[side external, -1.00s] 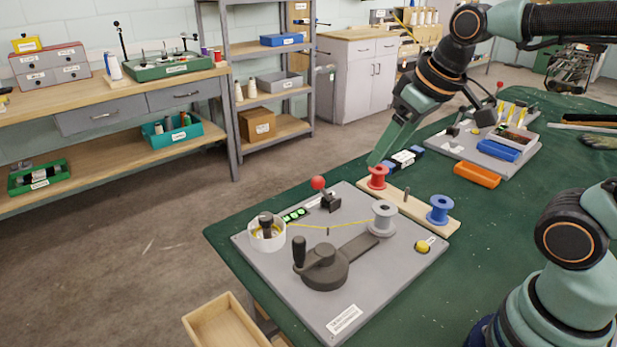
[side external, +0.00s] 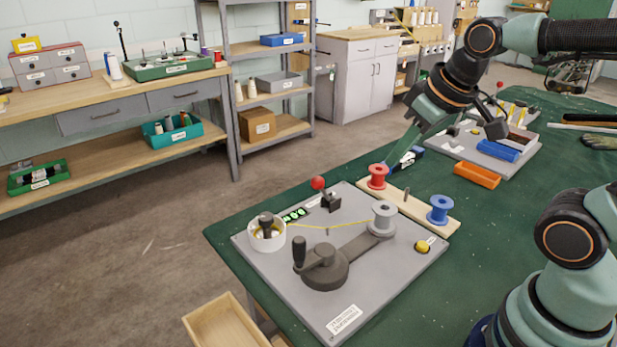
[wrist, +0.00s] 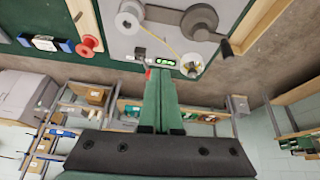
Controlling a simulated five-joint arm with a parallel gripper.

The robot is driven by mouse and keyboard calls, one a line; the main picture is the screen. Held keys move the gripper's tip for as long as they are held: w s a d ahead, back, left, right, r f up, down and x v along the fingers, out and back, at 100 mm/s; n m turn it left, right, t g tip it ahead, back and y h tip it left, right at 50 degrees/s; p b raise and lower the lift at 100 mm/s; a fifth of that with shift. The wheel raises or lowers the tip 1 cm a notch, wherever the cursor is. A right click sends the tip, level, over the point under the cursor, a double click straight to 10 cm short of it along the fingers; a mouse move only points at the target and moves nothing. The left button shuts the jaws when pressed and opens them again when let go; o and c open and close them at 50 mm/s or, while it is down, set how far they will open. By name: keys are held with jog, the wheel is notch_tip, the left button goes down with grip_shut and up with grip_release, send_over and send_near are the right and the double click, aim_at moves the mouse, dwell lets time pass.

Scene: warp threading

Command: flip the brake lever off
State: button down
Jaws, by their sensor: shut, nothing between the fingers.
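The brake lever (side external: 318,184) has a red ball knob on a short stem rising from a dark base, near the back left edge of the grey plate (side external: 400,266). It leans slightly left in the side view. In the wrist view the red knob (wrist: 148,74) shows small beside the fingertips, partly hidden by them. My gripper (side external: 389,166) is shut and empty. In the side view it is right of the lever, by the red spool and apart from the lever. In the wrist view the green fingers (wrist: 161,72) lie together, pointing toward the plate.
The plate carries a dark crank (side external: 322,266), a grey spool (side external: 382,218), a white cup (side external: 267,237), a yellow thread, a green display (side external: 294,214) and a yellow button (side external: 422,246). A red spool (side external: 377,177) and a blue spool (side external: 440,210) stand on a wooden strip.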

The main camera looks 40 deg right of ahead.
jog(key=w+a+r+n+g, duration=0.1)
jog(key=w+a+n+g, duration=0.1)
jog(key=w+n, duration=0.7)
jog(key=w+a+f+n+g, duration=0.2)
jog(key=w+f+n, duration=0.4)
jog(key=w, duration=0.6)
jog(key=shift+a+f+g, duration=0.3)
jog(key=shift+a+f, duration=0.5)
jog(key=shift+a, duration=0.05)
jog(key=shift+w, duration=0.1)
send_over(324, 193)
jog(key=a, duration=0.5)
notch_tip(324, 193, down, 9)
jog(key=shift+w+r, duration=0.15)
jog(key=shift+w, duration=0.2)
jog(key=shift+d, duration=0.1)
